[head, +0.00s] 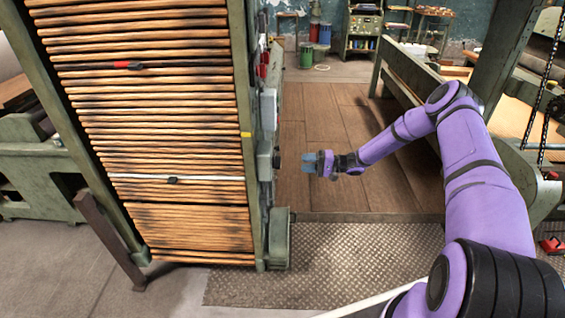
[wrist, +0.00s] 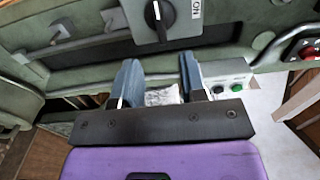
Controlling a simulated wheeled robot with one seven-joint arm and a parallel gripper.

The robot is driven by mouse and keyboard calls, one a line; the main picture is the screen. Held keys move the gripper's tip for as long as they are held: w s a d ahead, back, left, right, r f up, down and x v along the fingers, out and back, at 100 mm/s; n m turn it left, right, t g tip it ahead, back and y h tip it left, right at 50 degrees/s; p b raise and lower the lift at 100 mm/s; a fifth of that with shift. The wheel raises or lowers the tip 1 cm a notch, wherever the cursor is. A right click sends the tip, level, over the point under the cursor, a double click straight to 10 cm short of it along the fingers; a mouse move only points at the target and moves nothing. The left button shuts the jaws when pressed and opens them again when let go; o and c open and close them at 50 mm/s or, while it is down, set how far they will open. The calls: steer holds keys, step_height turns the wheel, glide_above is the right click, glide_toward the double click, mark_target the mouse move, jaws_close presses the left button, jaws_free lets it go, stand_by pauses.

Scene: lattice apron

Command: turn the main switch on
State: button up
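The main switch appears in the wrist view as a black rotary knob (wrist: 159,16) on a pale grey plate, cut off by the top edge. Its white mark lies along the knob, up and down in the picture. A white label (wrist: 196,11) to its right carries sideways or upside-down letters that seem to read ON. My gripper (wrist: 160,72) has two blue fingers spread apart, with nothing held, just below the knob and not touching it. In the head view my gripper (head: 318,162) is right of the slatted frame's side; the knob cannot be made out there.
A small grey box with green and black buttons (wrist: 228,80) sits just right of my fingers in the wrist view. A red button (wrist: 309,51) is farther right. The slatted wooden frame (head: 150,100) stands left; the plank floor (head: 345,115) behind is clear.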

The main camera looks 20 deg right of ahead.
mark_target(277, 162)
steer(key=x, duration=0.9)
steer(key=shift+a, duration=0.1)
jaws_close()
